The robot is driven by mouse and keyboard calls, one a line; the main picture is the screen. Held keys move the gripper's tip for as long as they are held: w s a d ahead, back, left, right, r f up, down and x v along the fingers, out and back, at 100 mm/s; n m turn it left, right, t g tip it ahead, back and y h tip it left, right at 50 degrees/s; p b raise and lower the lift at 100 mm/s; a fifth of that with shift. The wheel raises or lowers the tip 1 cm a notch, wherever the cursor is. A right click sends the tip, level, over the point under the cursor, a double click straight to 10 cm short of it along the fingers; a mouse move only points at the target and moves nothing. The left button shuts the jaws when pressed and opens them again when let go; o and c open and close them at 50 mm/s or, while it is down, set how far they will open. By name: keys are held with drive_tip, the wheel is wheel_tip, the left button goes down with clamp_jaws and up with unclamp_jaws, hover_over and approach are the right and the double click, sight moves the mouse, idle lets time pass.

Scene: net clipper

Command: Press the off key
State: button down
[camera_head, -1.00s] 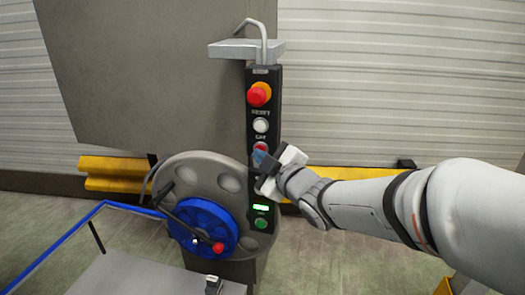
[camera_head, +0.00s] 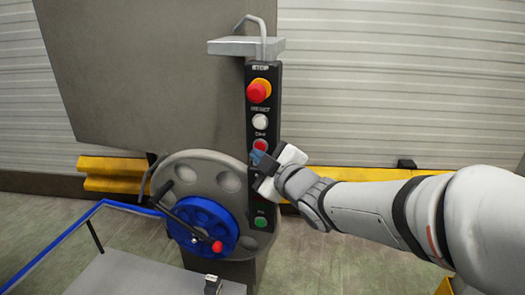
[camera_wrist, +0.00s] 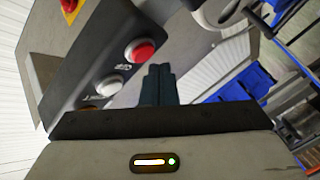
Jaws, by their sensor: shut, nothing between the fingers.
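The off key (camera_head: 260,146) is a round red button on the upright black control panel (camera_head: 264,102). It also shows in the wrist view as a red button (camera_wrist: 140,51) in a pale ring. My gripper (camera_head: 261,160) is shut and empty. Its dark fingertips are just below the off key in the head view and do not cover its face. In the wrist view the closed fingers (camera_wrist: 159,70) stand close beside the key; I cannot tell whether they touch the panel. My gripper hides the panel's middle part.
Above the off key are a white reset button (camera_head: 260,121) and a red stop button (camera_head: 258,91) on an orange base. A green button (camera_head: 261,222) is lower down. A grey wheel with a blue hub (camera_head: 205,224) and crank stands left of the panel.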

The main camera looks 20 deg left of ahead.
drive_tip(key=shift+s, duration=0.1)
drive_tip(key=s+b, duration=0.2)
drive_tip(key=s, duration=0.1)
drive_tip(key=s+b, duration=0.1)
drive_tip(key=s, duration=0.1)
drive_tip(key=shift+d, duration=0.25)
idle(0.9)
